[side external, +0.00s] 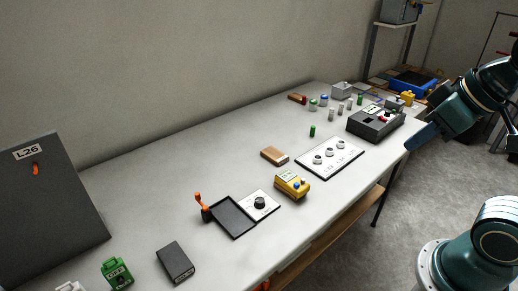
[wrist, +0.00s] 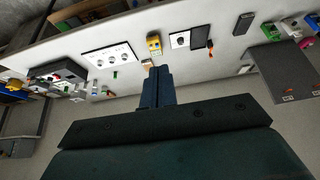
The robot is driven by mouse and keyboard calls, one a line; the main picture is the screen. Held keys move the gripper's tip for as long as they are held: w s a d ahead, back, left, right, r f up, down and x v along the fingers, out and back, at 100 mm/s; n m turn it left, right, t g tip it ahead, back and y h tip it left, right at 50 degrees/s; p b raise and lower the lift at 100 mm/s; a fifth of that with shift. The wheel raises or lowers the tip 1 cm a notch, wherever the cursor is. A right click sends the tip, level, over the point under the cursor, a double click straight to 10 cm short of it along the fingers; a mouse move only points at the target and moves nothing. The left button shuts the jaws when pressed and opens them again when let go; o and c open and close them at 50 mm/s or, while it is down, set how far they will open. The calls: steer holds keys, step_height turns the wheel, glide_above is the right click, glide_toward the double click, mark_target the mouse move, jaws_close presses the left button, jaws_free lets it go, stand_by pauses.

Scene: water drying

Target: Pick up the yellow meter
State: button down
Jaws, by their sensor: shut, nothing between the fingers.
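The yellow meter (side external: 291,186), with a pale display and blue and white knobs, lies near the middle of the white table, close to its front edge. It also shows in the wrist view (wrist: 153,43), just beyond my fingertips. My gripper (side external: 412,144) hangs at the table's right front side in the side external view, well to the right of the meter. In the wrist view, its fingers (wrist: 158,72) are together with nothing between them. The meter is apart from the gripper and nothing covers it in the side view.
A white panel with three round knobs (side external: 330,158) lies right of the meter, and a wooden block (side external: 274,156) behind it. A dial plate (side external: 260,203) and black tray (side external: 233,219) lie left. A dark box with a display (side external: 374,126) sits near my gripper. Small cylinders stand further back.

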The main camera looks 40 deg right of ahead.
stand_by(0.4)
steer(key=shift+c, duration=1.8)
jaws_free()
